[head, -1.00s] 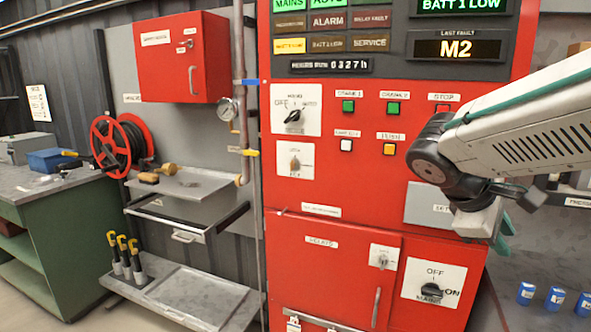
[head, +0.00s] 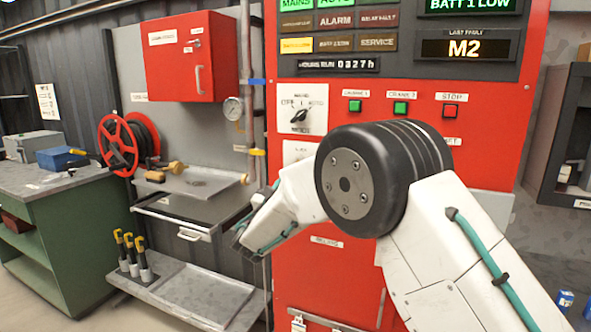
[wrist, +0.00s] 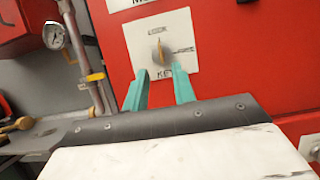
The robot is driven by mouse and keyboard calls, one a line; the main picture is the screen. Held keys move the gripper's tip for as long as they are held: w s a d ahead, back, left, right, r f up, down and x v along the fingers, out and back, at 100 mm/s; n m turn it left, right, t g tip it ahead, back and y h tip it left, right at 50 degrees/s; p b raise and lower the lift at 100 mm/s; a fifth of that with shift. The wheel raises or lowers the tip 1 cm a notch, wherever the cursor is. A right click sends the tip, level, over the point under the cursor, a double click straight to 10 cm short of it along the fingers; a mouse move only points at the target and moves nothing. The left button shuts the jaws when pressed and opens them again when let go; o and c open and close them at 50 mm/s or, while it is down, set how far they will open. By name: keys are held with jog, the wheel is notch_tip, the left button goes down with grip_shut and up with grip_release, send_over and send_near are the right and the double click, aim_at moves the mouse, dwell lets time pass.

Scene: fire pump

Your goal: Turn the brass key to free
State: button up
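The brass key (wrist: 158,46) sits in a key switch on a white plate (wrist: 143,30) on the red panel. The key looks roughly upright, between a label above it and one to its right; the lettering is too small to read surely. In the head view my arm hides the key, and only the top of its plate (head: 296,151) shows. My gripper (wrist: 161,70) has its two teal fingers apart, with nothing between them. In the wrist view the fingertips point at the plate's lower part, just below the key; I cannot tell whether they touch.
A black selector knob (head: 299,115) sits above the key plate. Left of the panel are a vertical pipe with a gauge (head: 233,108), a red wall cabinet (head: 190,57), a red hose reel (head: 118,146) and a grey shelf (head: 196,186) with brass fittings.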

jog(key=x, duration=0.7)
jog(key=shift+w+d+r, duration=0.1)
jog(key=shift+w+d, duration=0.05)
jog(key=shift+c, duration=0.3)
grip_shut()
